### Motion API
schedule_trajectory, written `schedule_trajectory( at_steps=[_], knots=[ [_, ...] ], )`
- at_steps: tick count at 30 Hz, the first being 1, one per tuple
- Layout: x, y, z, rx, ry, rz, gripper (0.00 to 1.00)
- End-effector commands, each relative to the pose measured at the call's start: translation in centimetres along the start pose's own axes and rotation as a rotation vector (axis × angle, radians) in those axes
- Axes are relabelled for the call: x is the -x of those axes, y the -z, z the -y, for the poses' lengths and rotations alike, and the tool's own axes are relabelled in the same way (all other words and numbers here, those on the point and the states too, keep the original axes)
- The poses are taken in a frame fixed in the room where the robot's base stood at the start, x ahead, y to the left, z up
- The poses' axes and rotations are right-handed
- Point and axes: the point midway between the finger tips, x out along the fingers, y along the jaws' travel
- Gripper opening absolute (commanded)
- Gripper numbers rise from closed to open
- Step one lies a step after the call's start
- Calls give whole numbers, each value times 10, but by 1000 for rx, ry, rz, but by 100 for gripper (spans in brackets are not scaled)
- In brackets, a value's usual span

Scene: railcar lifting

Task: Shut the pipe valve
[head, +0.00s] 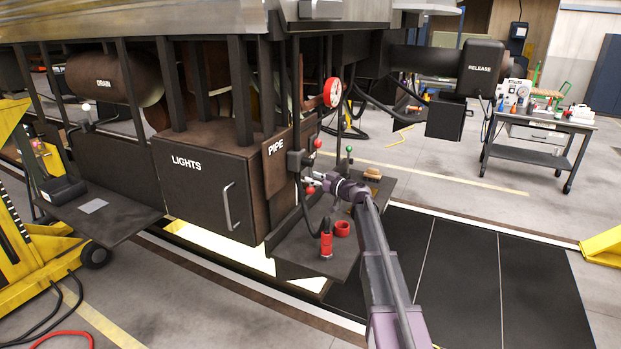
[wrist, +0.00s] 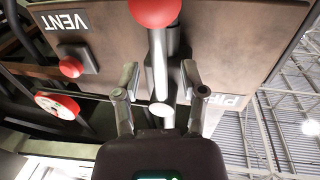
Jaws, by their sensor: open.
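The pipe valve shows in the wrist view as a metal lever (wrist: 157,62) with a red ball end (wrist: 155,9). The lever stands between the two spread fingers of my gripper (wrist: 159,78), with gaps visible on both sides. In the head view the red ball (head: 310,190) is just left of my gripper (head: 321,182), below the panel marked PIPE (head: 275,160). The wrist view looks upside down, and the PIPE lettering is partly cut off there. My gripper is open, and the valve's body is partly hidden behind it.
A VENT label and red knob (wrist: 70,67) sit beside the lever, with a red-rimmed gauge (wrist: 62,106) nearby. Below my gripper, a shelf (head: 290,258) carries a red cup (head: 342,229) and a red-ended hose (head: 326,243). Open floor lies to the right.

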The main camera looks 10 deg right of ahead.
Motion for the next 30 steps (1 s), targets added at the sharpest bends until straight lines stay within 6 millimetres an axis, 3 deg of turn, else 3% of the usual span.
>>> schedule_trajectory(
  at_steps=[6,16,17,21,22,30],
  knots=[
    [-13,0,-1,0,-1,0,54],
    [-14,0,0,0,-1,0,54],
    [-14,0,0,0,-1,0,48],
    [-14,0,0,0,-1,0,6],
    [-14,0,0,0,-1,0,0],
    [-14,0,0,-2,-1,0,0]
  ],
)
